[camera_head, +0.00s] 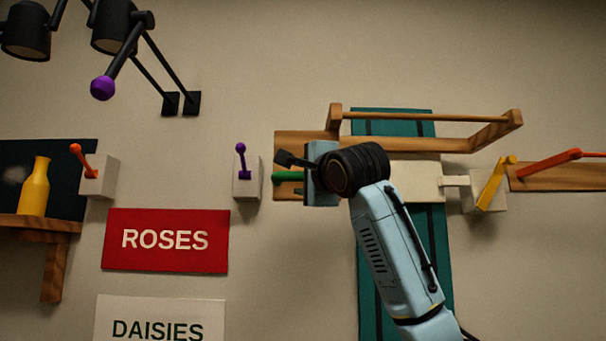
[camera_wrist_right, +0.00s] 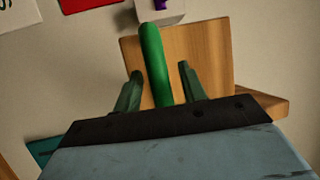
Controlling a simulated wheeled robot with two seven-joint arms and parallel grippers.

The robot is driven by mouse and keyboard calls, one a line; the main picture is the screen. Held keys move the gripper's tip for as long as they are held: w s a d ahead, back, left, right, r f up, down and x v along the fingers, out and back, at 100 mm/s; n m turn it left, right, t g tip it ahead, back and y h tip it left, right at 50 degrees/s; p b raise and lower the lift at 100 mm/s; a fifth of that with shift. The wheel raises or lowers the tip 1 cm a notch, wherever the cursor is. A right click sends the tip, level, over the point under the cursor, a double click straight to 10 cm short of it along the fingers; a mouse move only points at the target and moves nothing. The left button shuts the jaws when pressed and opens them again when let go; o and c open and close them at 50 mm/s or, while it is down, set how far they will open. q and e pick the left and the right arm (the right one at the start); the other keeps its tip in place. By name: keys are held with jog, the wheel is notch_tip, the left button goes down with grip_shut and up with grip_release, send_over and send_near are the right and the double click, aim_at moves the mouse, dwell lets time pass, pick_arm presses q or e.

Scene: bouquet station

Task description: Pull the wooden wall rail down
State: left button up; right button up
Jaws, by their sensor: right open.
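The wooden wall rail (camera_head: 425,117) is a round bar between two wooden arms, standing out above a wooden backboard (camera_head: 300,141). A green handle (camera_head: 287,177) sticks out in front of the board's left part. My right gripper (camera_head: 290,168) is at this handle, below and left of the rail, apart from the bar. In the right wrist view the green handle (camera_wrist_right: 152,60) runs between the two open fingers; I cannot tell whether they touch it. My right wrist hides part of the backboard. My left gripper is not in view.
A purple-lever switch box (camera_head: 247,175) sits just left of the gripper. A yellow lever (camera_head: 492,185) and an orange lever (camera_head: 550,163) are at the right. A teal panel (camera_head: 430,250) hangs behind my arm. A red ROSES sign (camera_head: 166,258) is lower left.

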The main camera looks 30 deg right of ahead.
grip_shut()
